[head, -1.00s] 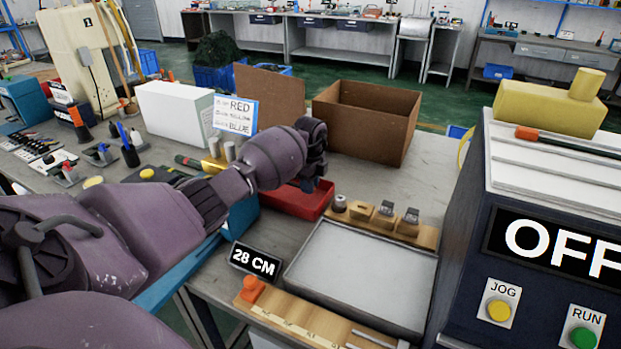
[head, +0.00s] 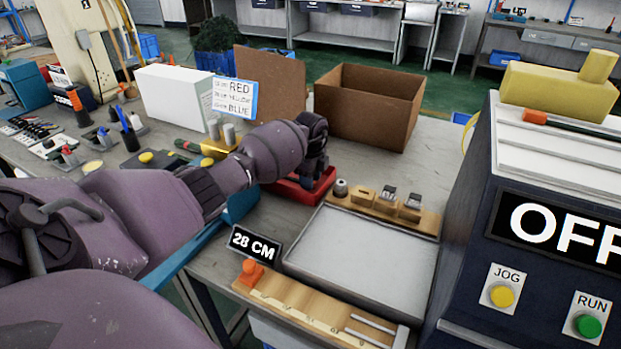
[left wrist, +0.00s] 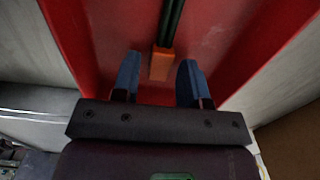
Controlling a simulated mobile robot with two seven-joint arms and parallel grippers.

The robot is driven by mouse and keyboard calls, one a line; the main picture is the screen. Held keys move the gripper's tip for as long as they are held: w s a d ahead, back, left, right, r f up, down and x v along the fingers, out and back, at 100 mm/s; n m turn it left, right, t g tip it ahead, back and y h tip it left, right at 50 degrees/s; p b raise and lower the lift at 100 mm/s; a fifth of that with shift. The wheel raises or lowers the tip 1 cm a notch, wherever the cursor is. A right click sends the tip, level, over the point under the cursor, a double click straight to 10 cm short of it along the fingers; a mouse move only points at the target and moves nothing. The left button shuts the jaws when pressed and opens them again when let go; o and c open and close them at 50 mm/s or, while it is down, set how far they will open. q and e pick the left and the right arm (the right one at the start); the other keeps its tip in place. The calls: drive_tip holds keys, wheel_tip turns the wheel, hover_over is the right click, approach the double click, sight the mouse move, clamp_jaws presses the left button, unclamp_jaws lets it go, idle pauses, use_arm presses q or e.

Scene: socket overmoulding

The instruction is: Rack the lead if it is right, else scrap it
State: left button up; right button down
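My left gripper (left wrist: 159,62) is open, its two blue fingers pointing into the red tray (left wrist: 235,45). A lead (left wrist: 162,64), with a dark cable and an orange end piece, lies in the tray. Its orange end shows between the fingers, with gaps on both sides. The rest of the lead is out of view. My right gripper is not in view.
A wooden holder (head: 425,223), a grey flat tray (head: 365,262), a "28 CM" sign (head: 253,243) and a wooden gauge (head: 290,300) with an orange stop stand to the right. A cardboard box (head: 365,115) is behind. A machine reading "OFF" (head: 560,230) limits the right side.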

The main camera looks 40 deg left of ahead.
use_arm(q)
drive_tip(key=shift+o, duration=0.7)
